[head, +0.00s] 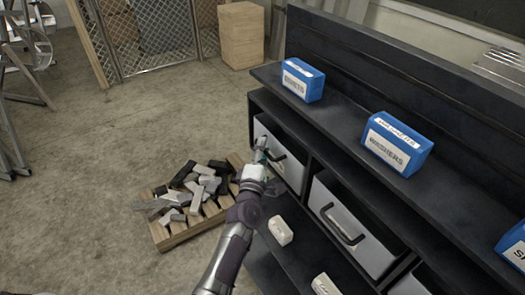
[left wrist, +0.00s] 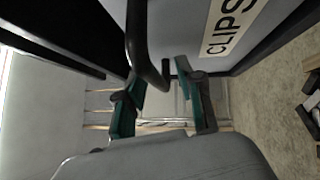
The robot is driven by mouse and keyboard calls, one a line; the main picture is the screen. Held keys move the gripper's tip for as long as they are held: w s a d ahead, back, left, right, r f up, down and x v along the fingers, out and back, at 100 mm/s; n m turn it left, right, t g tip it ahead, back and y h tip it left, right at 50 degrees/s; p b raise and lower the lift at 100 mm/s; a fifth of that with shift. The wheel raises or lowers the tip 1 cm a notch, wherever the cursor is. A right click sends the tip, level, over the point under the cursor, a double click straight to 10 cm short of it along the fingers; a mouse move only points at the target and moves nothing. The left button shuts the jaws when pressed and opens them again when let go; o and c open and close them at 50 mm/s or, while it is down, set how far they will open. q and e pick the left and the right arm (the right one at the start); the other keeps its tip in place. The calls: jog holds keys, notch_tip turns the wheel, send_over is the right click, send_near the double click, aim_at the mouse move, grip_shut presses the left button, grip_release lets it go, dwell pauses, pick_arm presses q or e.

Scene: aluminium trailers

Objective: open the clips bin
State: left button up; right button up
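The clips bin is the grey, white-fronted drawer (head: 291,168) at the left end of the dark bench in the head view, and it sits in its slot. In the left wrist view its grey front (left wrist: 182,25) carries a CLIPS label (left wrist: 229,26). Its black handle (left wrist: 137,42) reaches down to between my fingertips. My left gripper (head: 262,148) is at this handle in the head view. In the left wrist view the left gripper (left wrist: 160,80) has its green fingers apart, one on each side of the handle's lower part. Contact with the handle cannot be told. My right gripper is not in view.
A second drawer (head: 330,212) with a black handle is to the right. Blue boxes, including a washers box (head: 397,145), stand on the bench top. Pale items (head: 280,230) lie on the lower shelf. A pallet (head: 177,237) with metal pieces is on the floor left of my arm.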

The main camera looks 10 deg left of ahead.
pick_arm(q)
grip_shut()
dwell(0.4)
